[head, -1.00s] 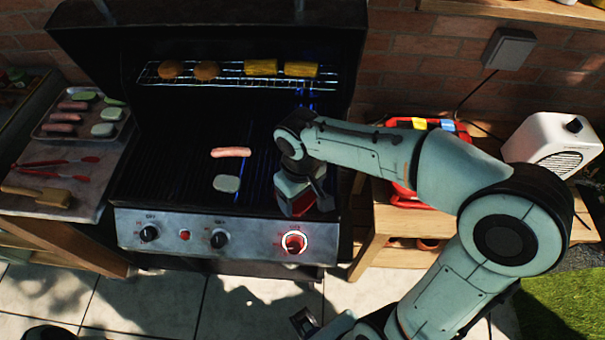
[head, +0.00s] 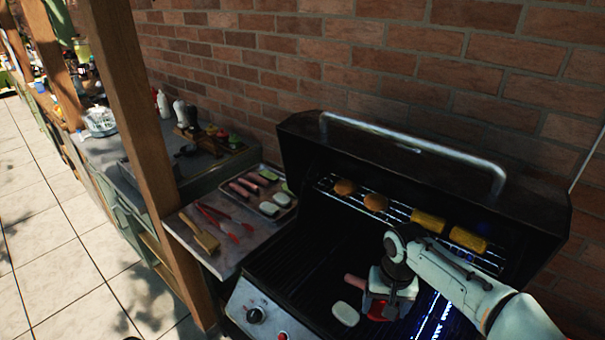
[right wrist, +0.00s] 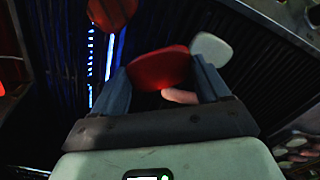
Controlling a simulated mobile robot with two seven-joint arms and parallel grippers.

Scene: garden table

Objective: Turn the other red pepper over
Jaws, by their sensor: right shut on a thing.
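My right gripper (head: 385,300) is low over the right part of the grill grate. It is shut on a red pepper piece (right wrist: 160,68), which sits between its fingers in the right wrist view. The held red pepper also shows under the gripper in the head view (head: 378,312). Another red pepper piece (right wrist: 110,12) lies on the grate at the top of the right wrist view, apart from the gripper. I cannot make it out in the head view. My left gripper is out of view.
A sausage (head: 354,281) and a pale vegetable slice (head: 345,313) lie left of the gripper. The warming rack (head: 400,213) behind holds patties and corn. A tray (head: 275,211) of food, red tongs (head: 220,215) and a brush (head: 200,232) are on the left side shelf.

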